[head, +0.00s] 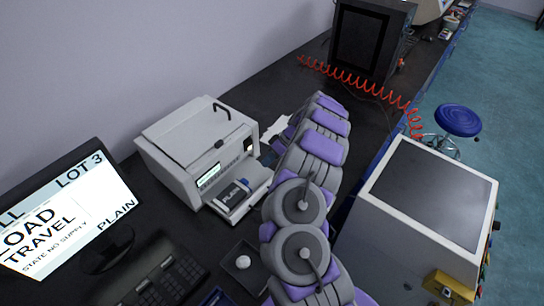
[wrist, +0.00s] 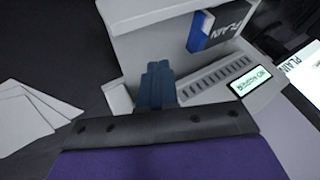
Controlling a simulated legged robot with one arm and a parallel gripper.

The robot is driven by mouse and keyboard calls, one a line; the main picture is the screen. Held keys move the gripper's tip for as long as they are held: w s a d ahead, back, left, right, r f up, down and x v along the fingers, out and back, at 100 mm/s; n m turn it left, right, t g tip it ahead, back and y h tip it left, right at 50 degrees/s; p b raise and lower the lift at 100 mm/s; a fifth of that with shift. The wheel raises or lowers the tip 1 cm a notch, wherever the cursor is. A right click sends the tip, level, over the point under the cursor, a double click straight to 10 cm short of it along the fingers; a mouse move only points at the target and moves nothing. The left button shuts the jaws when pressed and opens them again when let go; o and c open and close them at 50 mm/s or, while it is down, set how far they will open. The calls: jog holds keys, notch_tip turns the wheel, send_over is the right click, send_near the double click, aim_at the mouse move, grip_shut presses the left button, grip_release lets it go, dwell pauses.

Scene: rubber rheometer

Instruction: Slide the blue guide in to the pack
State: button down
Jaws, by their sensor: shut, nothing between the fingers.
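The pack (wrist: 228,22) is a dark block lettered PLAIN on the pale tray of the grey machine. It also shows in the head view (head: 235,192). The blue guide (wrist: 199,30) is a bright blue upright piece at the pack's left end in the wrist view; I cannot tell whether it touches the pack. My gripper (wrist: 157,72) is shut and empty, its dark blue fingers together in front of the tray's side, apart from the guide in the picture. In the head view my arm hides much of the area right of the machine.
The grey machine (head: 190,140) has a small lit display (wrist: 256,80) and a slotted panel. Loose white sheets (wrist: 28,115) lie on the dark bench beside it. A monitor (head: 65,215) and keyboard (head: 150,280) stand left. A large pale cabinet (head: 420,210) stands right of my arm.

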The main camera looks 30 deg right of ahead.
aim_at(252, 184)
jog(key=a+f, duration=0.2)
jog(key=a, duration=0.1)
jog(key=a+f, duration=0.1)
jog(key=a, duration=0.1)
jog(key=shift+w+f+b, duration=0.2)
jog(key=shift+b, duration=0.15)
jog(key=shift+s+a+r, duration=0.15)
jog(key=shift+s+a, duration=0.2)
jog(key=shift+a, duration=0.25)
jog(key=shift+s+a, duration=0.1)
jog(key=shift+s, duration=0.1)
jog(key=shift+a, duration=0.35)
jog(key=shift+s+a+b, duration=0.25)
jog(key=shift+a+b, duration=0.25)
jog(key=shift+b, duration=0.25)
